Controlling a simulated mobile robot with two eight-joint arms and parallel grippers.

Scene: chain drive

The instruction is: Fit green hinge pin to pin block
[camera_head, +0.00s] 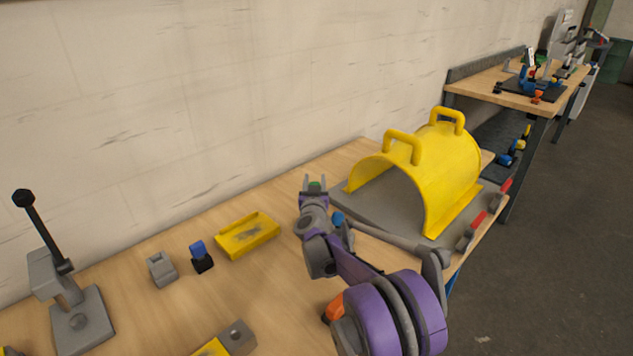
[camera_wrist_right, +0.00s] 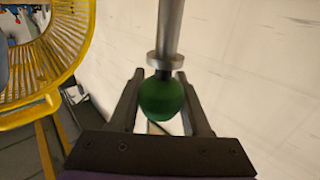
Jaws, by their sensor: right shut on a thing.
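My right gripper (camera_head: 315,183) is over the back of the bench, left of the yellow guard. It is shut on the green hinge pin (camera_head: 316,186), of which only a bit of green shows in the head view. In the right wrist view the pin's round green head (camera_wrist_right: 161,98) sits between the two fingers, and its grey collar and steel shaft (camera_wrist_right: 170,28) point away from the gripper. I cannot tell for sure which part is the pin block; a small grey notched block (camera_head: 161,268) stands on the bench at left. My left gripper is not in view.
The yellow guard (camera_head: 455,165) with two handles stands on a grey plate at right. A yellow tray (camera_head: 247,236), a blue-topped black piece (camera_head: 201,256), a lever press (camera_head: 80,318) and a yellow-grey part (camera_head: 237,336) are on the bench. A wall runs behind.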

